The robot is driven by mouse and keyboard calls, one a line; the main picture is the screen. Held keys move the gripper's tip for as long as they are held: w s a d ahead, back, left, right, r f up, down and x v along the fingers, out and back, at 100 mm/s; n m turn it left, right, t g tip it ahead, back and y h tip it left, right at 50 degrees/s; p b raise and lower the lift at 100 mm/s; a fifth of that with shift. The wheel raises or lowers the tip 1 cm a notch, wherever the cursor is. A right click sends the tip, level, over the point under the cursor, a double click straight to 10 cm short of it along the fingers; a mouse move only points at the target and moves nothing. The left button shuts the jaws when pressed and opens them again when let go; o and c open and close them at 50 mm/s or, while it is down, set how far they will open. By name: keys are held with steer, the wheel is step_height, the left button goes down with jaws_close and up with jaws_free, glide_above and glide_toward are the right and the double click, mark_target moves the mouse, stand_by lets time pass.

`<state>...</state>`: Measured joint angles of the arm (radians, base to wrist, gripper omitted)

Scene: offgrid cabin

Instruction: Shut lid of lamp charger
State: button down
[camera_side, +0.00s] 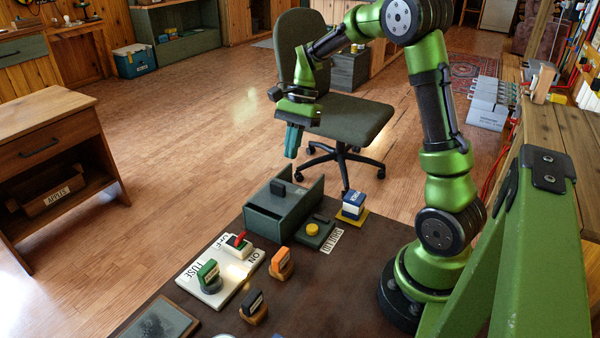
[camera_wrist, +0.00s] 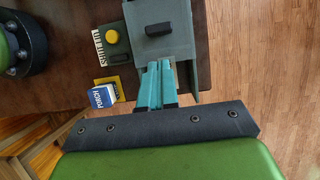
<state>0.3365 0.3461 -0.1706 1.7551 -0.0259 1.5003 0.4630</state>
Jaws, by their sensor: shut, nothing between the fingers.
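A dark grey-green box with a black knob on its top, which looks like the lamp charger (camera_side: 268,216), stands on the dark table. Its black knob (camera_side: 279,187) sits on a flat panel between raised side walls. In the wrist view the knob (camera_wrist: 159,28) is beyond my fingertips. I cannot tell how far open the lid is. A small plate with a yellow button (camera_side: 312,229) lies beside the box, with a printed label (camera_side: 332,240). My gripper (camera_side: 292,153) is shut and empty, pointing down above and behind the box, apart from it in the side view.
A blue and white block (camera_side: 353,203) on a yellow base stands right of the box. A white fuse board with a red lever (camera_side: 239,239), a green-topped block (camera_side: 208,274), an orange block (camera_side: 281,263) and a dark-topped block (camera_side: 253,305) stand nearer the front. A chair (camera_side: 345,115) is behind.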

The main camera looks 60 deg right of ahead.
mark_target(275, 184)
steer(key=d+r, duration=0.5)
steer(key=a+f, duration=0.2)
steer(key=f, duration=0.1)
steer(key=a+f, duration=0.2)
steer(key=f, duration=0.1)
steer(key=a+f, duration=0.3)
steer(key=shift+w+f, duration=0.2)
steer(key=shift+w, duration=0.1)
steer(key=shift+a, duration=0.55)
steer(key=shift+a, duration=1.35)
